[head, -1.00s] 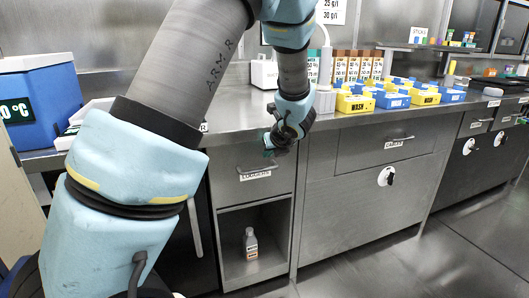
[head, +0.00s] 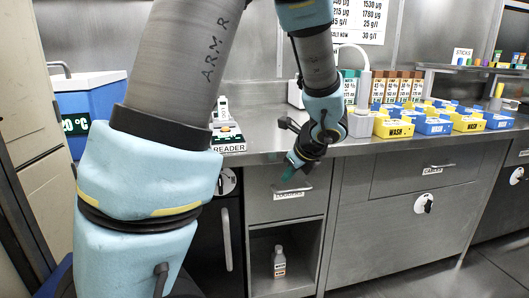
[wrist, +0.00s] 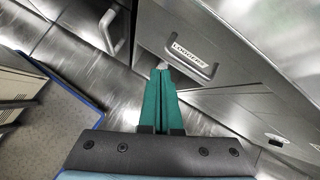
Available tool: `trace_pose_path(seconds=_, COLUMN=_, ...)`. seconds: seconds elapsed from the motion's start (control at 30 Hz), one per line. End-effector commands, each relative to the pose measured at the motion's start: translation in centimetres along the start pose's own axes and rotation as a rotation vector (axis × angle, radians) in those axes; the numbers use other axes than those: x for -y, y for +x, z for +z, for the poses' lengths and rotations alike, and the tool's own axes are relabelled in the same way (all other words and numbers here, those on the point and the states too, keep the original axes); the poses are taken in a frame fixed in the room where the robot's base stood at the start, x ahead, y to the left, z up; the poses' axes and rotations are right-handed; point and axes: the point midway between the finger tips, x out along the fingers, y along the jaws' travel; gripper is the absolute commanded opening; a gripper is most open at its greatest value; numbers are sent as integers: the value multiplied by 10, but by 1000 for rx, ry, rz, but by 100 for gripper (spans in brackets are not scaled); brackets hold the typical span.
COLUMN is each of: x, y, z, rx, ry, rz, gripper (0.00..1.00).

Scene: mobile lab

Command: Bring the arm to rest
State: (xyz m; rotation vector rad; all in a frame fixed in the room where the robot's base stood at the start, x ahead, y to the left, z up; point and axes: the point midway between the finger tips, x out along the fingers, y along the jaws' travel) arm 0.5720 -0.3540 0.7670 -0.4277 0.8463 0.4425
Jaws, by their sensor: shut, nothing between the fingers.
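My arm reaches across the head view, with blue padded covers on its links. My gripper (head: 288,172) hangs in front of the counter's front edge, by the drawer labelled LOGGERS (head: 287,190). In the wrist view my gripper (wrist: 162,70) shows two green fingers lying together, shut with nothing between them. The drawer handle (wrist: 188,58) and label lie just past the fingertips in that view. I cannot tell whether the fingertips touch anything; a gap appears between them and the handle.
A bottle (head: 279,262) stands in the open shelf below the drawer. Open floor (head: 395,280) lies at the lower right.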

Motion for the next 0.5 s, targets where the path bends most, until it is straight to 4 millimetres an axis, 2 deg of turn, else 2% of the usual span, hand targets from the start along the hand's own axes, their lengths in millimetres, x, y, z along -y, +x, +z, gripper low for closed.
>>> trace_pose_path(seconds=0.03, x=-29, y=7, z=11, rx=-35, ry=-175, rz=63, gripper=0)
trace_pose_path(seconds=0.2, x=-112, y=15, z=21, rx=-133, ry=-837, rz=273, gripper=0)
trace_pose_path(seconds=0.3, x=-149, y=12, z=21, rx=-158, ry=-1211, rz=385, gripper=0)
trace_pose_path(seconds=0.4, x=-174, y=8, z=18, rx=-164, ry=-1520, rz=474, gripper=0)
trace_pose_path(seconds=0.5, x=-191, y=4, z=17, rx=-161, ry=-1771, rz=542, gripper=0)
